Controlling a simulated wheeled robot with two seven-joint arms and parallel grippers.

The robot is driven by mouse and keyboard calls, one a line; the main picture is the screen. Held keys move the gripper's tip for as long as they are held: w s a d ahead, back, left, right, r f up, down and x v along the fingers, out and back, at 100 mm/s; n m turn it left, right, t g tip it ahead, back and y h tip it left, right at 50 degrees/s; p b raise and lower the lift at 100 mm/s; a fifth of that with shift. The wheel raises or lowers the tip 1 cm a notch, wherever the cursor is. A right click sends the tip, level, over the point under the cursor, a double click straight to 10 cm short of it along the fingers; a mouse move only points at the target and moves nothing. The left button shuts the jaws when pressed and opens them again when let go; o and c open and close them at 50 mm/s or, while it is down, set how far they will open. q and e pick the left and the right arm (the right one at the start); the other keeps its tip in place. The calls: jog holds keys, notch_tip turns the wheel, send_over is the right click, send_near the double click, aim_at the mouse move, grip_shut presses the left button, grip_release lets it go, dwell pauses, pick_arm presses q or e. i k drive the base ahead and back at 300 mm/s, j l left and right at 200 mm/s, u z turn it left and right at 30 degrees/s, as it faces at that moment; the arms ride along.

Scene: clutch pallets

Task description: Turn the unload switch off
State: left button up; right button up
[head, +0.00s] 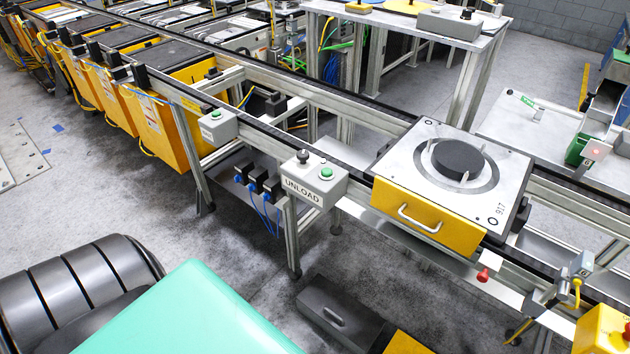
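The unload switch is a black knob (303,157) on top of a light grey control box (315,182) labelled UNLOAD. A green button (326,172) sits beside the knob on the same box. The box is mounted on the front side of the conveyor rail, near the middle of the head view. The knob's exact turn position is too small to tell. Neither of my grippers shows in this view.
A pallet (428,228) with a yellow front, a handle and a black disc stands on the conveyor right of the box. A smaller grey button box (219,127) is further left. A teal surface (190,315) fills the lower left.

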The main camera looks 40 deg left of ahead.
aim_at(302, 156)
jog(key=u, duration=1.3)
